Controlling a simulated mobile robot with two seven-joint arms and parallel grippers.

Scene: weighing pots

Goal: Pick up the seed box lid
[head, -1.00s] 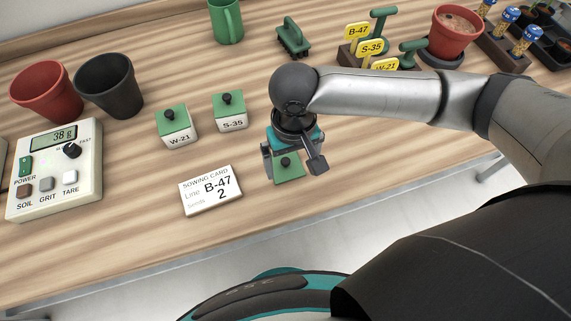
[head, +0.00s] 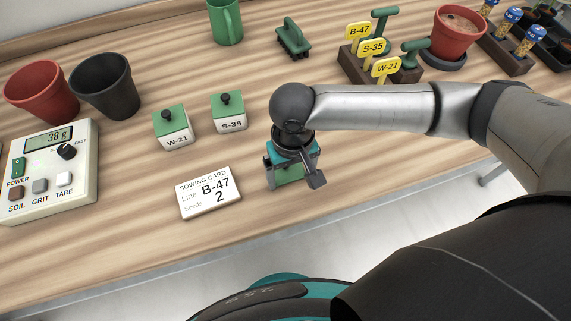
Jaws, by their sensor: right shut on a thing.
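Under my right gripper (head: 293,183) is a green seed box lid (head: 290,174), mostly hidden by the gripper. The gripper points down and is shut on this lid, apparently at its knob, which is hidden. Any box body or label below it cannot be made out. Two more seed boxes with green lids and black knobs stand to the left: the W-21 box (head: 178,139) and the S-35 box (head: 232,124). My left gripper is not in view.
A sowing card reading B-47, 2 (head: 209,193) lies left of the gripper. A scale showing 38 g (head: 83,180), a red pot (head: 40,92) and a black pot (head: 106,88) are at left. A green brush (head: 293,40) and yellow-label rack (head: 350,68) stand behind.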

